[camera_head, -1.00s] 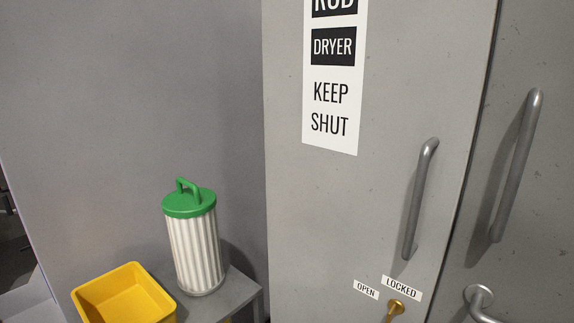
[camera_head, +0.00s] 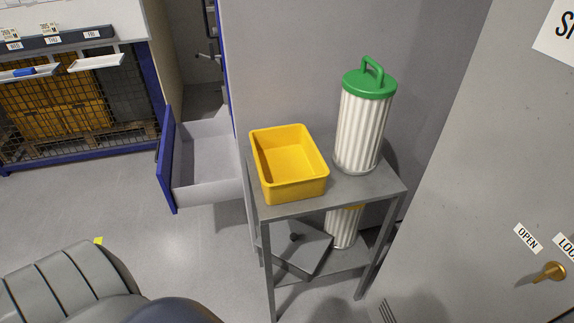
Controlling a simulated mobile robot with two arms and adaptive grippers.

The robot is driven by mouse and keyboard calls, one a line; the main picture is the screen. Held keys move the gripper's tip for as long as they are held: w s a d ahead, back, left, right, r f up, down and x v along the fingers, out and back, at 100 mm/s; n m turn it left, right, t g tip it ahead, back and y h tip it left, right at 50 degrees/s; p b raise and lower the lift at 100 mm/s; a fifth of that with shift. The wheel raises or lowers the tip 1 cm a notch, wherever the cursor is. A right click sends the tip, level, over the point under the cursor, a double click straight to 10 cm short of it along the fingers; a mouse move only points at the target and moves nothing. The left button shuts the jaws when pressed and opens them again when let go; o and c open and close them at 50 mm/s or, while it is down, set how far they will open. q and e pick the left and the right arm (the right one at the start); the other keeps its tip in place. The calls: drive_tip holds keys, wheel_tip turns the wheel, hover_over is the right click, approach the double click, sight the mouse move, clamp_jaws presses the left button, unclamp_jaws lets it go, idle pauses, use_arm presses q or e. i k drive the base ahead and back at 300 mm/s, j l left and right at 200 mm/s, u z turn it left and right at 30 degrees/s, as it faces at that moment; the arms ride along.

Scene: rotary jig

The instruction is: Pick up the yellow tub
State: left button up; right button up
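The yellow tub (camera_head: 289,188) is an open, empty rectangular tub. It stands upright on the left part of the top of a grey metal stand (camera_head: 378,190). A white ribbed canister (camera_head: 358,135) with a green lid and handle stands just to its right. Neither of my grippers shows in the head view. Nothing is holding the tub.
A blue-fronted drawer (camera_head: 168,160) is pulled open left of the stand. A second ribbed canister (camera_head: 342,228) and a dark grey plate (camera_head: 298,250) are on the lower shelf. A grey cabinet with a brass key handle (camera_head: 549,271) is at right.

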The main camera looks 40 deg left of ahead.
sight(289, 166)
drive_tip(key=l+u, duration=0.1)
drive_tip(key=u, duration=1.55)
drive_tip(key=k+j, duration=0.05)
drive_tip(key=j, duration=0.05)
